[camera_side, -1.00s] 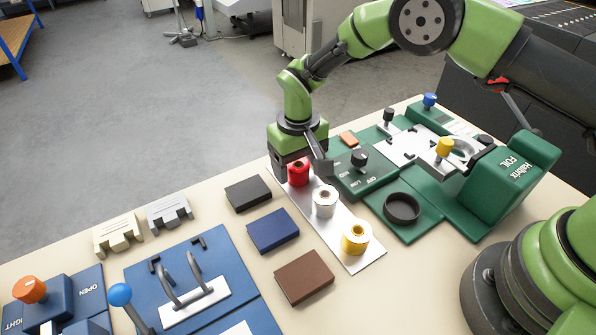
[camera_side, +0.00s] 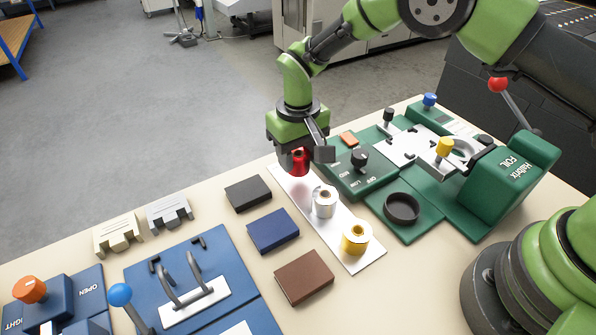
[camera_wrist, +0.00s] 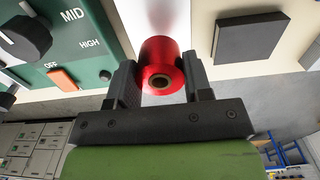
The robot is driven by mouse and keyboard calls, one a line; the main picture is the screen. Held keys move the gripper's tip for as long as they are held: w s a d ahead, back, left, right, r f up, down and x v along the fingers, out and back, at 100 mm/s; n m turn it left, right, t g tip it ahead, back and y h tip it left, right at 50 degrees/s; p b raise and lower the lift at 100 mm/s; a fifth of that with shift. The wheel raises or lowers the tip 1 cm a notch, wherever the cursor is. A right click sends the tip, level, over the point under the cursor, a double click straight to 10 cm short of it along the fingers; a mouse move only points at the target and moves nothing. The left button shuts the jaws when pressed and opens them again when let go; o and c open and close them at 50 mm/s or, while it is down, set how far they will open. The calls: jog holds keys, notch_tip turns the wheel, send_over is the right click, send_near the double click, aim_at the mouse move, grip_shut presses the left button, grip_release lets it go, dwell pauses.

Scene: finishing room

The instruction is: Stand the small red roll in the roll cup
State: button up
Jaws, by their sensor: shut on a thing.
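The small red roll (camera_side: 293,162) is between the fingers of my gripper (camera_side: 301,158), which is shut on it. In the side view it hangs a little above the far end of the pale strip, upright or nearly so. In the wrist view the red roll (camera_wrist: 160,67) sits between both dark fingers, its cored end facing the camera. The roll cup (camera_side: 402,208) is a round dark cup on the green base, right of the strip. It looks empty. My gripper is to the left of and behind the cup.
A silver roll (camera_side: 324,201) and a yellow roll (camera_side: 356,239) stand on the pale strip (camera_side: 369,261). The green foil machine (camera_side: 513,180) with knobs and a red-tipped lever stands right. Black, blue and brown blocks (camera_side: 304,276) lie left of the strip.

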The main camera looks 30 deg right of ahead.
jog(key=shift+r, duration=2.4)
jog(key=shift+r, duration=0.2)
notch_tip(320, 180, up, 5)
jog(key=shift+f, duration=0.1)
jog(key=s+d+n, duration=0.1)
jog(key=s+d, duration=0.2)
jog(key=n, duration=0.4)
send_over(400, 211)
jog(key=shift+f, duration=5.3)
jog(key=shift+f, duration=0.6)
